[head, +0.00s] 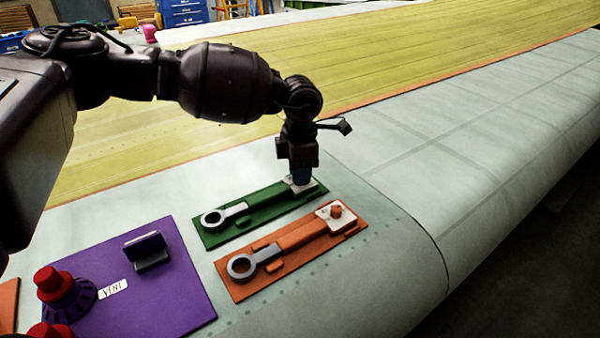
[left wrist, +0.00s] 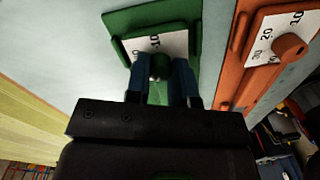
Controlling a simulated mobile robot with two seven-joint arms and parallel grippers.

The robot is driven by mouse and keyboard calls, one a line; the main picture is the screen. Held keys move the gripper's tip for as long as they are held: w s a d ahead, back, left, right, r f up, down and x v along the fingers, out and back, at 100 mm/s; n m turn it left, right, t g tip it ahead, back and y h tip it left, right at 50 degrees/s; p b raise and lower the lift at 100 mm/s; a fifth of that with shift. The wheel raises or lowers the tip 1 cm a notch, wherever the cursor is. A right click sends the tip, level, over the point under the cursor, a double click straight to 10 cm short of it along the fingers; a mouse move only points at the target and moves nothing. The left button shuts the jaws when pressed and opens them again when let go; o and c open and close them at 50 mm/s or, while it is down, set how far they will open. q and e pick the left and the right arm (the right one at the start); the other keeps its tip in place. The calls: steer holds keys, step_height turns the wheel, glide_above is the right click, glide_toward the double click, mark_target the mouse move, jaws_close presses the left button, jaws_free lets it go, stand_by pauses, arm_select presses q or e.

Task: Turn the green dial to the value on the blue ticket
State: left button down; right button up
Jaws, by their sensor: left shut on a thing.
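The green panel (head: 258,215) lies on the wing's pale skin, with a ring-ended grey wrench shape (head: 225,214) at its left end. At its right end is a white scale plate (head: 305,189). My left gripper (head: 301,180) points down over that plate. In the left wrist view, the gripper's blue fingers (left wrist: 163,82) are shut on the green dial (left wrist: 160,66), one finger on each side. The white scale (left wrist: 150,45) behind it is partly hidden, and its full numbers cannot be read. I see no blue ticket. My right gripper is not in view.
An orange panel (head: 292,262) with its own orange dial (head: 335,211) and scale lies close in front of the green one. Bare wing skin extends right.

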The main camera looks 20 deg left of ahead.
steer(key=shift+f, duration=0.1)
arm_select(q)
steer(key=c, duration=1)
jaws_free()
steer(key=shift+o, duration=0.2)
steer(key=shift+r, duration=0.4)
step_height(320, 180, up, 10)
steer(key=b, duration=0.1)
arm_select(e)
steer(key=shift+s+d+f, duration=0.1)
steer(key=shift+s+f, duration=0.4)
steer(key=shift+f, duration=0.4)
